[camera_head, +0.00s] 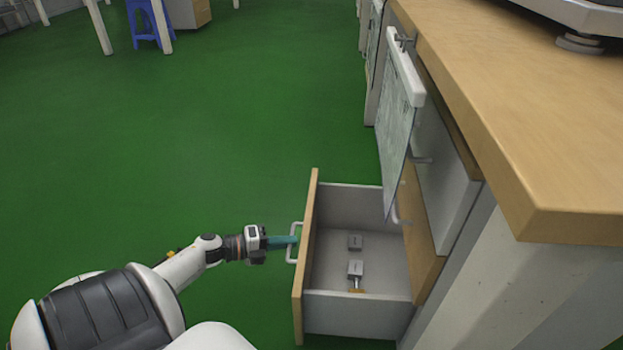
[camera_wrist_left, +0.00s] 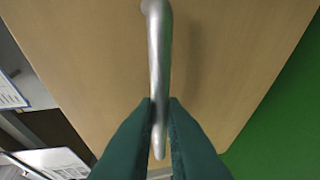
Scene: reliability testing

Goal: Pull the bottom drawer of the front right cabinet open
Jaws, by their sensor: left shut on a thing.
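The bottom drawer (camera_head: 306,262) of the cabinet on the right stands pulled out, with its grey inside in view. Its wooden front faces left and carries a metal handle (camera_head: 292,243). My left gripper (camera_head: 294,241) is shut on this handle. In the left wrist view, the green fingers (camera_wrist_left: 160,125) close on both sides of the handle bar (camera_wrist_left: 158,60), in front of the wooden drawer front (camera_wrist_left: 80,50). Several small grey items (camera_head: 355,268) lie in the drawer. My right gripper is not in view.
The cabinet's wooden worktop (camera_head: 480,90) overhangs at the right, with a device (camera_head: 585,20) on it. Clipped papers (camera_head: 398,120) hang beside the upper drawers. The green floor (camera_head: 230,130) left of the drawer is clear. A blue stool (camera_head: 146,20) stands far back.

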